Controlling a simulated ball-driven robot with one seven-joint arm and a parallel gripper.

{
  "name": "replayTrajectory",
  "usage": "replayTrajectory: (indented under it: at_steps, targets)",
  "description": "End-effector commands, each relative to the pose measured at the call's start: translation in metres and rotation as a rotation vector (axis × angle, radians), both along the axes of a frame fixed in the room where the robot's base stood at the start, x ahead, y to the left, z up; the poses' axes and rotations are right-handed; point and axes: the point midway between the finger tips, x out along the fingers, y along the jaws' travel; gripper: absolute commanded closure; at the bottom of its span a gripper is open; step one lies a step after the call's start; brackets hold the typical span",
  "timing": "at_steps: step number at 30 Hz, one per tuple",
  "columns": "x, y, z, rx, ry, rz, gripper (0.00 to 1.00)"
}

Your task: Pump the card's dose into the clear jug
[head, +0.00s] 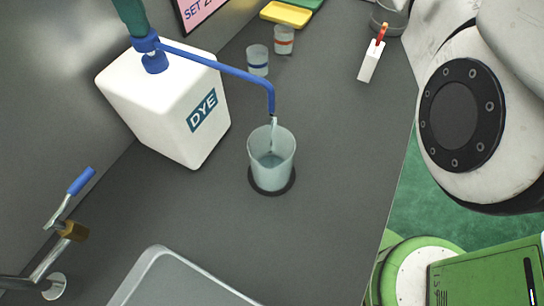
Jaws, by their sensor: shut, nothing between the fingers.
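The white dye container (165,100) stands at the upper left, labelled DYE, with a blue pump (153,50) on top. A teal-green part, which looks like the shut fingers of my gripper (131,16), comes down from the top edge onto the pump head; the rest of the gripper is out of view. The pump's long blue spout reaches right, its tip over the clear jug (271,160). A pale streak below the tip looks like liquid running into the jug. The jug stands upright on a dark round mat (286,188).
A yellow tray (286,14), a white block (370,62) and a metal pot (390,16) are farther back. A tap (65,235) and grey basin (160,270) are in front.

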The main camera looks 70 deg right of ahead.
Motion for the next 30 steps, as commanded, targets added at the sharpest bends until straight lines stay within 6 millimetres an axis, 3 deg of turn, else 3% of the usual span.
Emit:
replayTrajectory:
  at_steps: [11, 30]
  targets:
    - [-0.001, 0.000, 0.000, -0.001, 0.004, 0.000, 1.00]
    - [0.000, 0.000, 0.035, 0.000, 0.002, 0.000, 1.00]
